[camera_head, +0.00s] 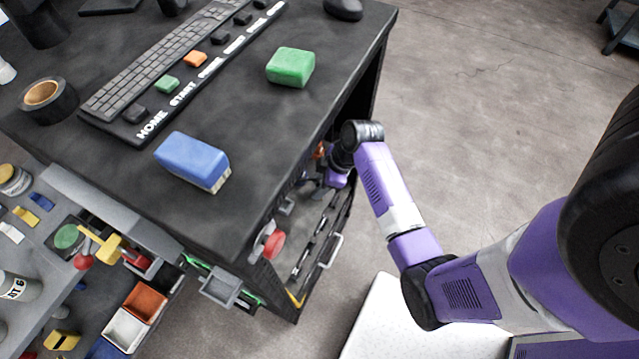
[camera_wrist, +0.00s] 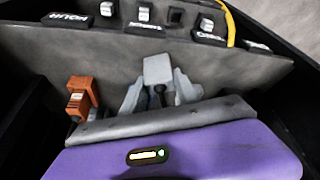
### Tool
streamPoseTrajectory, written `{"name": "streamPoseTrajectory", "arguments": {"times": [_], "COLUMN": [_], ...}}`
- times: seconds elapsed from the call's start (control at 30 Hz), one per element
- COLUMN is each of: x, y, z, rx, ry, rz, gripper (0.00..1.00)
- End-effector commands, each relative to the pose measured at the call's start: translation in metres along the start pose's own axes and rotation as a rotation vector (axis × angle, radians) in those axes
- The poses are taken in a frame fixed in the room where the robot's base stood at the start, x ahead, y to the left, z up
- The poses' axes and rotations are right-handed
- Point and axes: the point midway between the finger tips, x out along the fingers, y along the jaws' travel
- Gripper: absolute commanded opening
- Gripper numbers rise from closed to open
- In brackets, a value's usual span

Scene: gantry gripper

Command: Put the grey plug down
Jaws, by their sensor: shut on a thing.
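In the wrist view the grey plug (camera_wrist: 158,68) is a small light-grey block. It sits between the two grey fingers of my gripper (camera_wrist: 158,90), which are shut on it. The lower part of the plug is hidden behind the grey edge of my own wrist. A grey panel lies behind it; I cannot tell whether the plug touches that panel. In the head view my gripper (camera_head: 312,187) is low beside the dark cabinet, at its open right side. The plug cannot be made out there.
An orange part (camera_wrist: 81,98) stands close left of my gripper. Several labelled black sockets or switches (camera_wrist: 145,20) line the panel's top, with a yellow cable (camera_wrist: 230,22) at the right. Dark walls flank the space. The desk top (camera_head: 250,130) holds a blue block (camera_head: 190,158) and green block (camera_head: 290,66).

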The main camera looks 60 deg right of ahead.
Motion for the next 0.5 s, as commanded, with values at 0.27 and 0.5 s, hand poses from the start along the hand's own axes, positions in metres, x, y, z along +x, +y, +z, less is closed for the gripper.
{"name": "streamPoseTrajectory", "arguments": {"times": [0.27, 0.5], "x": [0.0018, 0.0020], "y": [0.0000, -0.0001], "z": [0.0010, 0.0013], "rx": [0.000, 0.000], "ry": [0.000, 0.000], "rz": [0.000, 0.000], "gripper": [0.00, 0.58]}}
